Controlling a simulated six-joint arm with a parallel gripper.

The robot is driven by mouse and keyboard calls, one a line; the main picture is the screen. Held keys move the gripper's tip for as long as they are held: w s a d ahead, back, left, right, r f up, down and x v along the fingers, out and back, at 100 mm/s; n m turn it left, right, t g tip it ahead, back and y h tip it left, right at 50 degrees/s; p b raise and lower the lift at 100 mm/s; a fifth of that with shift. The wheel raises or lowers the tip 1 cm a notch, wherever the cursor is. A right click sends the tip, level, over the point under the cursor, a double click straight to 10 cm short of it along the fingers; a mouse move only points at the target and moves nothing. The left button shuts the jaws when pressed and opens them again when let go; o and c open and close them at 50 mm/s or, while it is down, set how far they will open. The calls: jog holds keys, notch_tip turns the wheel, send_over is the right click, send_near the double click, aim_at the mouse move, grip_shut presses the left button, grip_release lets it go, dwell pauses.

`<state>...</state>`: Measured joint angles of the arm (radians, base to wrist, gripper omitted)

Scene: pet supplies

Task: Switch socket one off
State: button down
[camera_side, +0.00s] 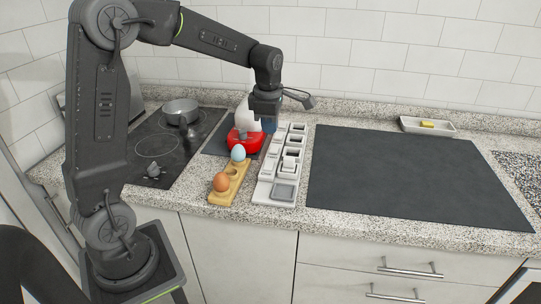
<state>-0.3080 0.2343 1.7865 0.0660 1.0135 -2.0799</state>
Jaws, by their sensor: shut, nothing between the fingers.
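A long white strip (266,187), which looks like the socket bank, lies on the counter with several square recesses in a row. A pale block (289,163) stands in or on one recess, and a grey square (284,192) fills the near end. Which socket is number one, and how any switch is set, is too small to tell. My gripper (267,115) is shut and empty, pointing down above the far left of the strip, in front of a red and white appliance. Whether it touches anything is unclear.
A red appliance (245,141) with a white top stands left of the strip. A wooden holder (225,194) carries a brown egg (221,182) and a bluish egg (238,153). A pot (181,112) is on the hob. The dark mat (410,175) at right is clear.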

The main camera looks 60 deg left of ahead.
aim_at(270, 166)
jog(key=f, duration=0.7)
jog(key=w+a+f, duration=0.1)
jog(key=f, duration=0.2)
jog(key=shift+f, duration=0.3)
jog(key=shift+f, duration=0.1)
jog(key=shift+f, duration=0.2)
jog(key=shift+s+d, duration=0.1)
jog(key=shift+s, duration=0.05)
jog(key=shift+s+d+r, duration=0.15)
jog(key=shift+s+d, duration=0.3)
jog(key=shift+d, duration=0.05)
jog(key=shift+r, duration=0.2)
